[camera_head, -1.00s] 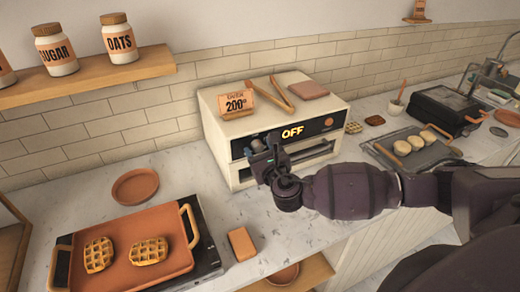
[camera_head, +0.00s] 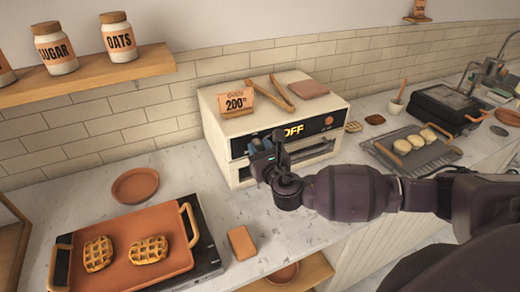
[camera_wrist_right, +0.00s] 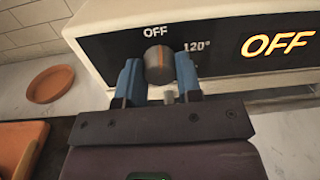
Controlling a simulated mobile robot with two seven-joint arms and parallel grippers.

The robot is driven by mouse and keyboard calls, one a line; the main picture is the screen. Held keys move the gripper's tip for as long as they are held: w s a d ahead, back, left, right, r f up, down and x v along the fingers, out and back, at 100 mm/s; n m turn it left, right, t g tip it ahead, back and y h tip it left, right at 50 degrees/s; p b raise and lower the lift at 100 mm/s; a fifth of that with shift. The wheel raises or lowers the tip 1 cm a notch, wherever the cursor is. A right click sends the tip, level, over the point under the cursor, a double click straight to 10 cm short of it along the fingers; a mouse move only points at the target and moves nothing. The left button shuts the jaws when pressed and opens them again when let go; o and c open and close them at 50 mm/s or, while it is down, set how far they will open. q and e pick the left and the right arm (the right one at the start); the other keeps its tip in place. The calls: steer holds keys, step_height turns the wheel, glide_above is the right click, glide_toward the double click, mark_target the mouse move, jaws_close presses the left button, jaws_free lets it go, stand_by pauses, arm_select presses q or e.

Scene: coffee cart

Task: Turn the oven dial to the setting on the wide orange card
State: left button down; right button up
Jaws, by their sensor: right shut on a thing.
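The cream oven (camera_head: 222,109) stands on the counter against the tiled wall. The orange card (camera_head: 236,103) on its top reads "OVEN 200°". The oven dial (camera_wrist_right: 158,62) is a round grey knob with an orange line that points up at the OFF mark in the right wrist view; a 120° mark is to its right. The oven display (camera_wrist_right: 278,43) reads OFF. My right gripper (camera_wrist_right: 160,75) has its blue fingers on both sides of the dial, shut on it. In the head view my right gripper (camera_head: 262,148) hides the dial. My left gripper is not in view.
Wooden tongs (camera_head: 270,94) and a pinkish-brown slab (camera_head: 308,89) lie on the oven. An orange tray (camera_head: 125,270) with two waffles is at the front left, near an orange block (camera_head: 242,243). A round plate (camera_head: 135,186) lies behind the tray.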

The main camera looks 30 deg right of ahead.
steer(key=m, duration=0.5)
steer(key=shift+b, duration=0.35)
steer(key=m, duration=0.5)
steer(key=shift+m, duration=0.4)
steer(key=m, duration=0.9)
steer(key=shift+m+y, duration=0.3)
steer(key=m+p, duration=0.1)
steer(key=m, duration=0.8)
steer(key=shift+m+y, duration=0.3)
steer(key=m, duration=0.5)
steer(key=shift+d, duration=0.1)
steer(key=m, duration=0.4)
steer(key=shift+m, duration=0.3)
